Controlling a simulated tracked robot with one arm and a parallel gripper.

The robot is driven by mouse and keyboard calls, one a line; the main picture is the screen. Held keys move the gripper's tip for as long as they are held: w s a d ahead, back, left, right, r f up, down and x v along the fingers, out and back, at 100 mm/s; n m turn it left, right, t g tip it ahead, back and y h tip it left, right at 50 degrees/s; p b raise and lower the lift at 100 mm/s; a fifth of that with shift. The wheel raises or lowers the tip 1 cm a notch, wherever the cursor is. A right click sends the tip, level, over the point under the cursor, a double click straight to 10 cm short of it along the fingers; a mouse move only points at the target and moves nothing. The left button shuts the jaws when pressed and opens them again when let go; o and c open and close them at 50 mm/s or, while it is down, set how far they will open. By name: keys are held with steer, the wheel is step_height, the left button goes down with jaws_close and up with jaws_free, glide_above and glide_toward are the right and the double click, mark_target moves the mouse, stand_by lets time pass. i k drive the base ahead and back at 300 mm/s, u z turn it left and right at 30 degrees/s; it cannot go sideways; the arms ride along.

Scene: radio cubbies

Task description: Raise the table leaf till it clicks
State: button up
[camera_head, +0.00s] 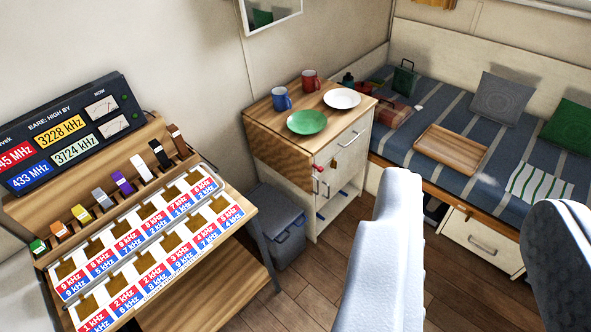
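The table leaf seems to be the wood-grained panel (278,158) hanging down on the left side of the small cabinet (328,215). It lies flat against the side, below the edge of the wooden top. My gripper (474,200) shows as two large fingers at the lower right, one pale and one dark, spread wide with nothing between them. It is in front and to the right of the cabinet, apart from the leaf. The pale finger hides part of the floor.
A green plate (307,122), a white plate (342,98), a blue mug (281,98) and a red mug (311,81) stand on the cabinet. A grey bin (275,222) stands below the leaf. The radio desk (232,278) is left; the bed (402,142) is right.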

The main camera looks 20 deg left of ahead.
mark_target(291, 161)
steer(key=u, duration=0.4)
steer(key=i, duration=1.05)
steer(key=u, duration=0.5)
